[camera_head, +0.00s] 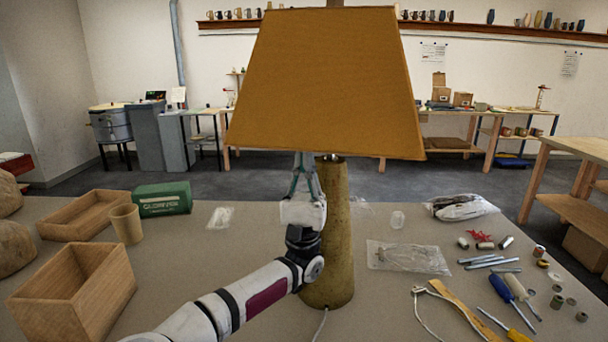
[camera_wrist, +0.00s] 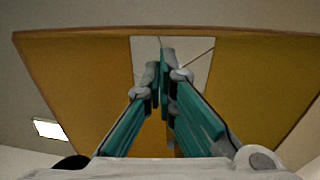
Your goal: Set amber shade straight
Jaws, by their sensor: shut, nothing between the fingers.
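The amber shade (camera_head: 325,85) is a large tapered shade on top of the mottled, tapering lamp base (camera_head: 335,235). Its lower edge slopes, with the right corner lower than the left. My gripper (camera_head: 305,170) points up beside the lamp's neck, and its fingertips are hidden by the shade in the head view. In the wrist view my gripper (camera_wrist: 162,65) is shut and empty, pointing up into the shade (camera_wrist: 85,85). A pale opening with thin dark wires shows beyond the fingertips. I cannot tell whether the fingers touch the shade.
Wooden boxes (camera_head: 75,295), a cup (camera_head: 126,224) and a green case (camera_head: 162,198) stand on the left of the table. A clear bag (camera_head: 405,257), wooden-handled tool (camera_head: 455,305), screwdrivers (camera_head: 500,288) and several small parts lie on the right. A pale cord runs from the base.

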